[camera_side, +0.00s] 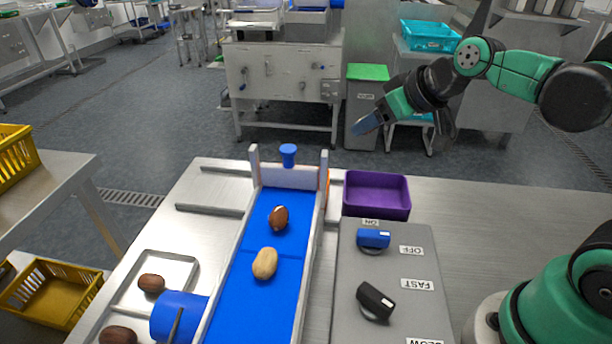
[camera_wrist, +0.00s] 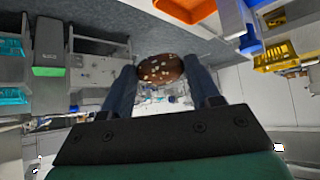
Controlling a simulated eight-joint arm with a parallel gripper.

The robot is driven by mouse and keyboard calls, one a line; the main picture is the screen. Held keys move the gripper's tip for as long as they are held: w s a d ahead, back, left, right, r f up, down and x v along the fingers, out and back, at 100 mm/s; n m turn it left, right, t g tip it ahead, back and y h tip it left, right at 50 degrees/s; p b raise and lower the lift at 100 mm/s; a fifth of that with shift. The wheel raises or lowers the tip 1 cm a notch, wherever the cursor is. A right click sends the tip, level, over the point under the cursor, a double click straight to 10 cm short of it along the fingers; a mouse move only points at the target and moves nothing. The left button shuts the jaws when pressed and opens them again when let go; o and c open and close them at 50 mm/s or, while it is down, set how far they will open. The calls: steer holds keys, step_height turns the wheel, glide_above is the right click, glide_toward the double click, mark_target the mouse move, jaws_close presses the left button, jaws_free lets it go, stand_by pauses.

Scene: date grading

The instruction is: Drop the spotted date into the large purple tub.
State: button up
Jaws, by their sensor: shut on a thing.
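The spotted date, dark brown with pale specks, shows in the wrist view (camera_wrist: 161,68) between the blue fingertips of my gripper (camera_wrist: 160,75). My gripper is shut on it. In the side view my gripper (camera_side: 367,124) is raised in the air, above the table and higher than the purple tub; the date cannot be made out there. The purple tub (camera_side: 377,212) stands on the table behind the grey control panel, right of the belt. The part of its inside that shows looks empty.
A blue belt (camera_side: 250,300) carries a brown date (camera_side: 279,218) and a tan one (camera_side: 265,264). The grey panel (camera_side: 400,285) has two knobs. A metal tray (camera_side: 180,265) with a brown date (camera_side: 151,283) and a blue cylinder (camera_side: 178,316) lie at left. The table right of the tub is clear.

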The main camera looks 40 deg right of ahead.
steer(key=s+d+f+m+h, duration=0.1)
steer(key=d+f, duration=0.4)
steer(key=f, duration=0.2)
steer(key=shift+s+f, duration=0.2)
steer(key=shift+f, duration=0.1)
stand_by(0.3)
steer(key=o, duration=0.9)
steer(key=shift+o, duration=0.2)
steer(key=shift+v, duration=2.85)
